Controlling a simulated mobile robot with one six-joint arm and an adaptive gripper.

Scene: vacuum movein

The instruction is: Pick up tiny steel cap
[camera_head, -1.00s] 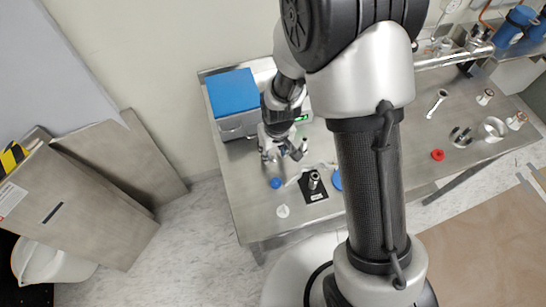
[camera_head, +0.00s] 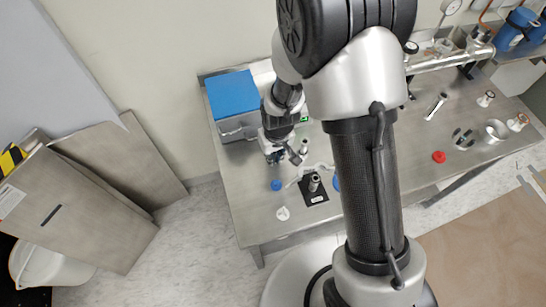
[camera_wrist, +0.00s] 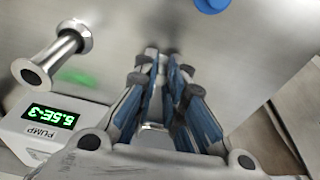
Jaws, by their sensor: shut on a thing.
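My gripper (camera_head: 285,160) is low over the left part of the steel bench, in front of the blue-topped box. In the wrist view its blue-padded fingers (camera_wrist: 166,56) come close together at the tips, near the bench surface. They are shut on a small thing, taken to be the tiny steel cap. The fingertips almost wholly hide it, so its shape and tilt cannot be told.
A flanged steel tube (camera_wrist: 62,55) and the pump's display box (camera_wrist: 42,123) stand left of the fingers in the wrist view. A blue cap (camera_head: 276,185), a white disc (camera_head: 283,213) and a black plate (camera_head: 318,198) with a steel fitting lie nearby.

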